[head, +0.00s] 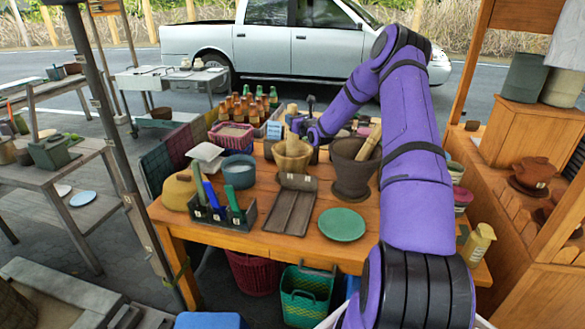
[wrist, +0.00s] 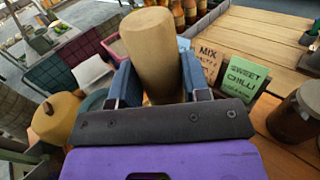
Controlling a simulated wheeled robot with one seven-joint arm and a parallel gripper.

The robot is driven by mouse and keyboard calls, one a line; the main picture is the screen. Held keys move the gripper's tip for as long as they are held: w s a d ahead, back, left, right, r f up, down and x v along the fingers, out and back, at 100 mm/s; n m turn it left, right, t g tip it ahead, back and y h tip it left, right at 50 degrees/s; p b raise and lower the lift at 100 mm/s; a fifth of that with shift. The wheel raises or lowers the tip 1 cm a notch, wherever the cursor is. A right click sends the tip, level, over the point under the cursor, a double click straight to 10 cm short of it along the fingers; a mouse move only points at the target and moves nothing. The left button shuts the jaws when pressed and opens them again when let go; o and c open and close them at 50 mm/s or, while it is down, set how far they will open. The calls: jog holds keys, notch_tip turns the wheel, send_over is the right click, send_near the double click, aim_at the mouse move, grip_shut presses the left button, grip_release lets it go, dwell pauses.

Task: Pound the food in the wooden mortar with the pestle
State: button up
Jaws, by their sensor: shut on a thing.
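The wooden mortar (head: 292,158) stands on the wooden table, light brown and bowl-shaped. The wooden pestle (head: 292,118) stands upright over it, its lower end hidden inside the mortar. In the wrist view the pestle's rounded top (wrist: 150,40) rises between the fingers. My gripper (head: 299,130) is shut on the pestle, just above the mortar; it also shows in the wrist view (wrist: 156,82), with one finger on each side of the pestle. The food in the mortar is hidden from both views.
A dark clay mortar (head: 352,182) with its own pestle (head: 369,143) stands to the right. A blue-grey pot (head: 239,172) is to the left. A green plate (head: 342,224) and a grey tray (head: 290,208) lie in front. Bottles (head: 240,109) and a "SWEET CHILLI" sign (wrist: 244,79) are behind.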

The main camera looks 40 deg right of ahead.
dwell(0.3)
jog(key=shift+f, duration=2.65)
jog(key=shift+r, duration=2.7)
notch_tip(320, 180, down, 5)
jog(key=shift+w+f, duration=0.1)
jog(key=shift+f, duration=0.1)
